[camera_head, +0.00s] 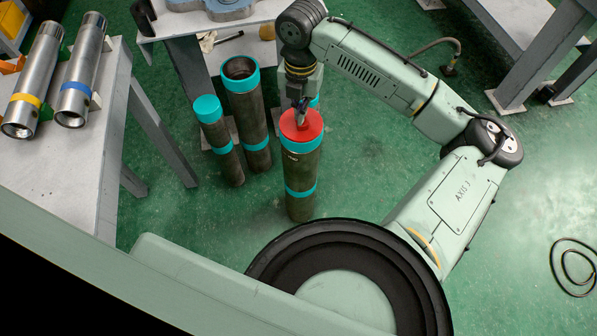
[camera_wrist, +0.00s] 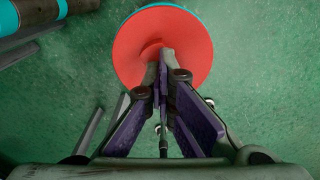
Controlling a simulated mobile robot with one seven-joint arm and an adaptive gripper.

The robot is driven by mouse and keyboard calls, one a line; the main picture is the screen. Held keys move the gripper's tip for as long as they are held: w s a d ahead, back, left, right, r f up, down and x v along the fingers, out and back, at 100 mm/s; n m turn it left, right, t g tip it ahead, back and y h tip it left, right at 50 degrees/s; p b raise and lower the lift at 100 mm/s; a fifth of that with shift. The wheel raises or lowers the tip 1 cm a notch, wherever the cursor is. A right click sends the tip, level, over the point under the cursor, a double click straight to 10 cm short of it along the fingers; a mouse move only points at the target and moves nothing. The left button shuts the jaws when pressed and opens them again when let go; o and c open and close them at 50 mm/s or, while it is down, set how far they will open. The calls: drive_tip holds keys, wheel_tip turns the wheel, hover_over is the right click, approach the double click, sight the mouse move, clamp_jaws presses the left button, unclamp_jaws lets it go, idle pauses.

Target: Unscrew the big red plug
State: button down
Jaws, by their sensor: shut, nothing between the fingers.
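The big red plug (camera_head: 305,129) is a round red disc on top of an upright dark pipe (camera_head: 300,170) with teal bands. The pipe stands on the green floor. In the wrist view the red plug (camera_wrist: 192,40) fills the upper middle, with a teal rim behind its top edge. My gripper (camera_head: 301,112) points down at the middle of the plug. In the wrist view my gripper (camera_wrist: 167,62) has its fingertips close together over the plug's centre, with nothing seen between them. The fingers hide part of that centre, and I cannot tell whether they touch it.
A taller open pipe (camera_head: 248,105) and a shorter teal-capped pipe (camera_head: 219,140) stand close on the left. A bench (camera_head: 95,170) at far left bears two shiny tubes (camera_head: 85,70). A cable (camera_head: 572,268) lies at right. Floor right of the pipe is mostly clear.

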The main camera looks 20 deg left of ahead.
drive_tip(key=n, duration=0.6)
drive_tip(key=shift+d+f, duration=0.1)
drive_tip(key=shift+f, duration=0.15)
drive_tip(key=n, duration=0.2)
drive_tip(key=shift+w+r+n+b, duration=0.1)
drive_tip(key=shift+n+b, duration=0.2)
drive_tip(key=shift+b, duration=0.1)
drive_tip(key=n, duration=0.4)
drive_tip(key=shift+b, duration=0.4)
drive_tip(key=shift+n, duration=0.3)
drive_tip(key=c, duration=2.3)
unclamp_jaws()
drive_tip(key=o, duration=0.4)
drive_tip(key=shift+r, duration=0.15)
